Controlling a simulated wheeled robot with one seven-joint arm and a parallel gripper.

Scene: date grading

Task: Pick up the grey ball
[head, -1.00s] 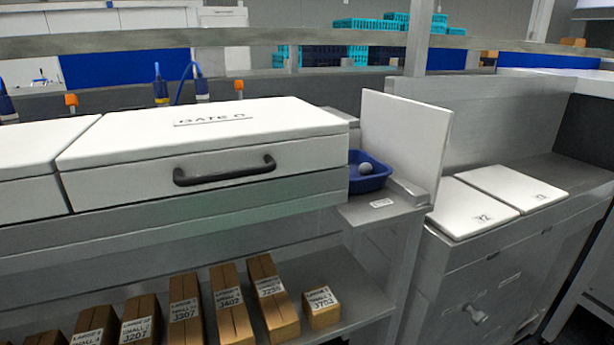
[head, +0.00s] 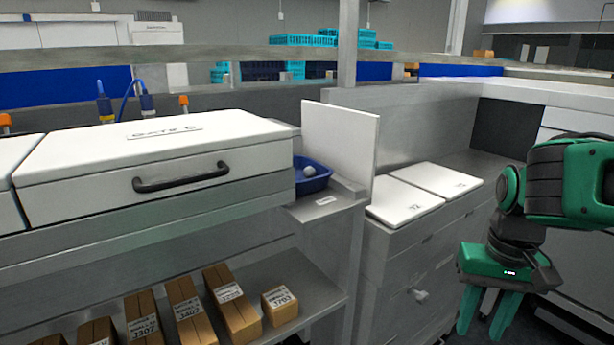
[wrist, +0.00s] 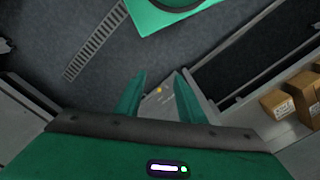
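The grey ball (head: 309,171) lies in a small blue tray (head: 318,184) on a ledge at the right end of the white cabinet marked GATE C. A white upright panel stands just right of the tray. My gripper (head: 488,318) is at the lower right of the head view, pointing down, well to the right of the tray and apart from it. In the wrist view its two green fingers (wrist: 157,98) are spread with nothing between them. The ball does not show in the wrist view.
The white upright panel (head: 341,147) stands between the tray and my arm. Two white lids (head: 404,202) lie on the grey counter right of it. Several brown boxes (head: 188,312) stand on the lower shelf. The GATE C cabinet (head: 90,170) has a black handle.

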